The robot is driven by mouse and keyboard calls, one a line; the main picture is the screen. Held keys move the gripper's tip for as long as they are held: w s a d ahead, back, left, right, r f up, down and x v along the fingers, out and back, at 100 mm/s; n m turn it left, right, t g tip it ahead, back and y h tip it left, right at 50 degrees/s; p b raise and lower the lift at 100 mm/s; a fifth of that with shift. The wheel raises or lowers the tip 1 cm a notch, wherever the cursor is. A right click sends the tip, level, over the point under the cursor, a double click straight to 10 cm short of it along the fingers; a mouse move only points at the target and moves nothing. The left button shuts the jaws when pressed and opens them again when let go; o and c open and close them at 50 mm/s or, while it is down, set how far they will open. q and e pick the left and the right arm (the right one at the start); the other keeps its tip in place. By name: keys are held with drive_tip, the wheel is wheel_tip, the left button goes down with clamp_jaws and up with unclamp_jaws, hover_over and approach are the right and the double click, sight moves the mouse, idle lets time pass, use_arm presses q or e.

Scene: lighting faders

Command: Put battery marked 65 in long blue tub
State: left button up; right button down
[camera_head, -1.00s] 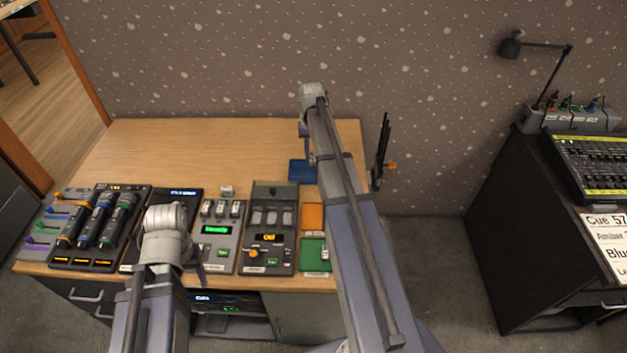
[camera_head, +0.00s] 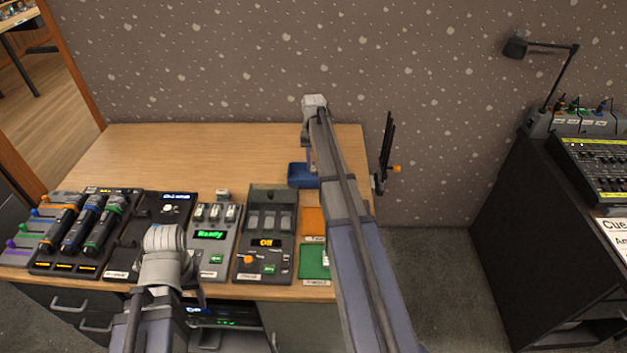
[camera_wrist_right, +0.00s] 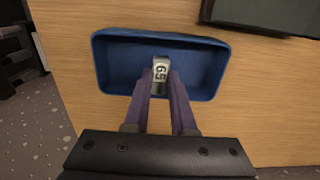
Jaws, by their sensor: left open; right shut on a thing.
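The battery marked 65 (camera_wrist_right: 161,71) is a small light block with dark digits. In the right wrist view my right gripper (camera_wrist_right: 160,84) is shut on it, and it shows over the inside of the long blue tub (camera_wrist_right: 112,34). I cannot tell whether it touches the tub's floor. In the head view the tub (camera_head: 297,177) stands on the desk, left of my right arm, which hides part of it. My right gripper (camera_head: 309,162) points down at the tub there. My left gripper (camera_head: 200,294) is low at the desk's front edge, mostly hidden by its own wrist, open.
Several consoles line the desk's front: microphones (camera_head: 84,224), a unit reading Ready (camera_head: 209,236), and one reading Off (camera_head: 266,243). Orange (camera_head: 313,221) and green (camera_head: 313,260) trays lie beside my right arm. The desk's back left (camera_head: 190,150) is clear.

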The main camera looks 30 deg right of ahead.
sight(313, 166)
drive_tip(key=shift+f, duration=0.15)
wheel_tip(313, 166, down, 4)
drive_tip(key=b, duration=0.3)
drive_tip(key=shift+b, duration=0.35)
drive_tip(key=c, duration=0.7)
unclamp_jaws()
drive_tip(key=shift+c, duration=0.2)
wheel_tip(313, 166, up, 12)
drive_tip(key=p, duration=1.2)
drive_tip(key=shift+r, duration=0.2)
